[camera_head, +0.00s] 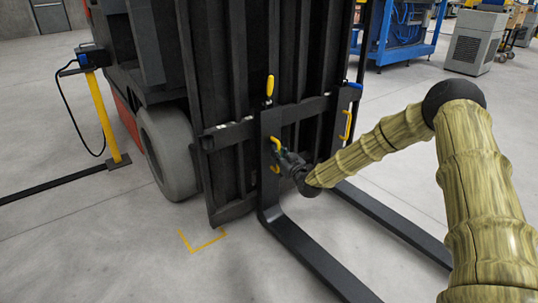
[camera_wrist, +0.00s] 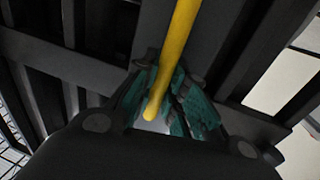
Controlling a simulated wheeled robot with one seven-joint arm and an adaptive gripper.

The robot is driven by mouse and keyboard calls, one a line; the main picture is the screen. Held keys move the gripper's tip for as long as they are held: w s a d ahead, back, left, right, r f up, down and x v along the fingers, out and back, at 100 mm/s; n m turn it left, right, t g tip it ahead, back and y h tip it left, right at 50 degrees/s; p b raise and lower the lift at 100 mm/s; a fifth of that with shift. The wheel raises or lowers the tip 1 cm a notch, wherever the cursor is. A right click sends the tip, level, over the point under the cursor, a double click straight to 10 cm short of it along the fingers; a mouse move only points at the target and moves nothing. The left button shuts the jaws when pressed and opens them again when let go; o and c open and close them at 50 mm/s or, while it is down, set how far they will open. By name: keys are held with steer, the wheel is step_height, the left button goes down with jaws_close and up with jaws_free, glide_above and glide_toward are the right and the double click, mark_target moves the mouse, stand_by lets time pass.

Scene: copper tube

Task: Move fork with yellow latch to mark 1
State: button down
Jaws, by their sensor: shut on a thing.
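The fork with the yellow latch (camera_head: 269,86) is the left one on the forklift's carriage. Its dark upright shank (camera_head: 269,190) hangs on the carriage and its tine (camera_head: 310,255) runs forward low over the floor. A yellow handle (camera_head: 275,142) is on the shank. My gripper (camera_head: 281,155) is shut on this handle. In the wrist view the yellow handle (camera_wrist: 180,40) passes between the teal finger pads of my gripper (camera_wrist: 165,108). The latch is upright above the top carriage bar. I cannot make out mark 1.
A second fork (camera_head: 395,222) with a blue latch (camera_head: 355,85) and yellow handle (camera_head: 347,124) hangs to the right. The dark mast (camera_head: 215,65) stands behind. A yellow corner line (camera_head: 203,243) marks the floor at left. A yellow post (camera_head: 104,118) stands farther left.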

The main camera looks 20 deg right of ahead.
steer(key=shift+d, duration=0.65)
steer(key=c, duration=1.5)
jaws_free()
steer(key=shift+d, duration=0.15)
steer(key=shift+o, duration=0.2)
steer(key=shift+a, duration=0.55)
steer(key=s+d, duration=0.2)
steer(key=s, duration=1)
steer(key=shift+w, duration=0.1)
